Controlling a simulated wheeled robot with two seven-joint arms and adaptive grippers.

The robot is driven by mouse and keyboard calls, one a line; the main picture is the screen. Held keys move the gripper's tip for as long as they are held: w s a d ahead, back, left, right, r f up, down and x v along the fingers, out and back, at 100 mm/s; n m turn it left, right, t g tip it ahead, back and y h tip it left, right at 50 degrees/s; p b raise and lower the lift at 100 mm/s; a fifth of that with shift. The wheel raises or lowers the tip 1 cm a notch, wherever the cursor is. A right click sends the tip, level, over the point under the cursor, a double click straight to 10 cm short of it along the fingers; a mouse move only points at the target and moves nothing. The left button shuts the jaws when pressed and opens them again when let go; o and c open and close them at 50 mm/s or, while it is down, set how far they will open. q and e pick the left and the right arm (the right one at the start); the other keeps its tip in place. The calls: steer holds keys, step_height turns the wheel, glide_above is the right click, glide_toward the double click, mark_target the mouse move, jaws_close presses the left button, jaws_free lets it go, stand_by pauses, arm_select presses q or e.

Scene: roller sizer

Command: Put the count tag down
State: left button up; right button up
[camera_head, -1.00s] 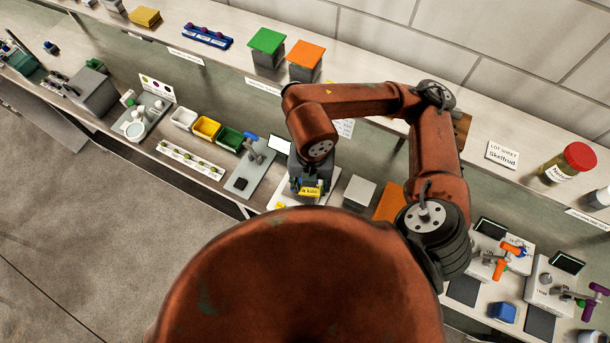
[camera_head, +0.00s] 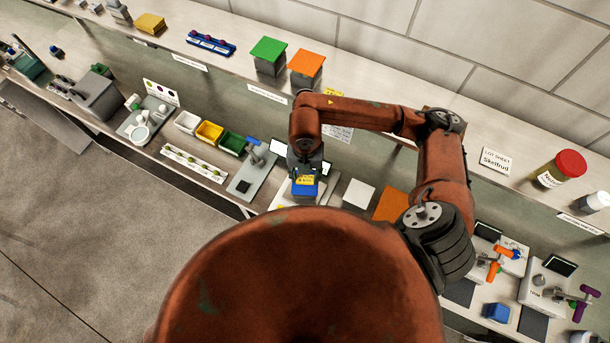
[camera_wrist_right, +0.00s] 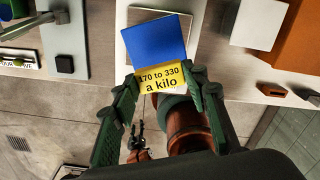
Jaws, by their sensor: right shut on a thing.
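My right gripper (camera_head: 305,181) is shut on the count tag, a yellow label that also shows in the right wrist view (camera_wrist_right: 162,79) with "170 to 330 a kilo" on it. The tag (camera_head: 304,180) sits between the dark green fingertips (camera_wrist_right: 163,84). A flat blue piece (camera_wrist_right: 156,41) adjoins the tag's far edge in the wrist view; it also shows in the head view (camera_head: 303,191). I cannot tell whether the two are joined. Pale equipment lies below, and the height of the tag above it is unclear.
A grey stand (camera_head: 243,185) is left of the gripper, with white, yellow and green bins (camera_head: 209,132) further left. A white square plate (camera_head: 358,195) and an orange panel (camera_head: 391,205) lie to the right. Green-topped (camera_head: 268,52) and orange-topped (camera_head: 305,65) boxes stand on the back shelf.

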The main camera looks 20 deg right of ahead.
mark_target(305, 178)
steer(key=shift+w+d+f, duration=0.35)
steer(key=shift+w+f, duration=0.2)
steer(key=shift+f, duration=0.25)
steer(key=f+p, duration=0.2)
steer(key=f, duration=0.1)
steer(key=shift+w, duration=0.2)
steer(key=shift+d+f, duration=0.1)
steer(key=shift+f, duration=0.15)
steer(key=shift+f, duration=0.15)
steer(key=o, duration=0.5)
steer(key=shift+f, duration=0.1)
steer(key=o, duration=0.4)
steer(key=shift+o, duration=0.2)
